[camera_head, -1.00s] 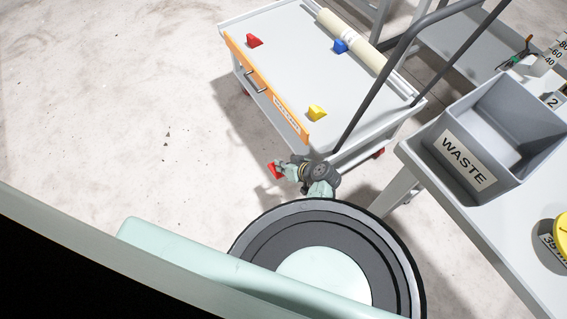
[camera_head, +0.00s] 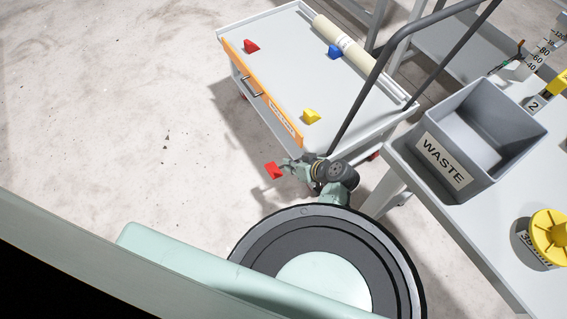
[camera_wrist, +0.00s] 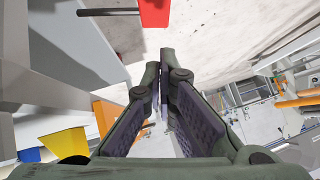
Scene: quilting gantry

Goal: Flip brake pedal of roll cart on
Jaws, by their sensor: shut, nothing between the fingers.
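The roll cart (camera_head: 275,60) is a grey cart with an orange drawer front (camera_head: 262,95) and a dark push handle. The brake pedal is a red block (camera_head: 272,170) low beside the cart's near end. In the wrist view the red pedal (camera_wrist: 154,12) shows at the top edge, partly cut off, with a dark rod at its left. My gripper (camera_head: 287,164) is just right of the pedal in the head view. In the wrist view my gripper (camera_wrist: 163,80) is shut and empty, its fingertips below the pedal in the picture. I cannot tell whether they touch.
Red (camera_head: 251,46), blue (camera_head: 335,51) and yellow (camera_head: 312,116) wedges and a cream roll (camera_head: 347,43) lie on the cart top. A grey table with a WASTE bin (camera_head: 440,160) and a yellow spool (camera_head: 549,236) stands at right. The floor at left is clear.

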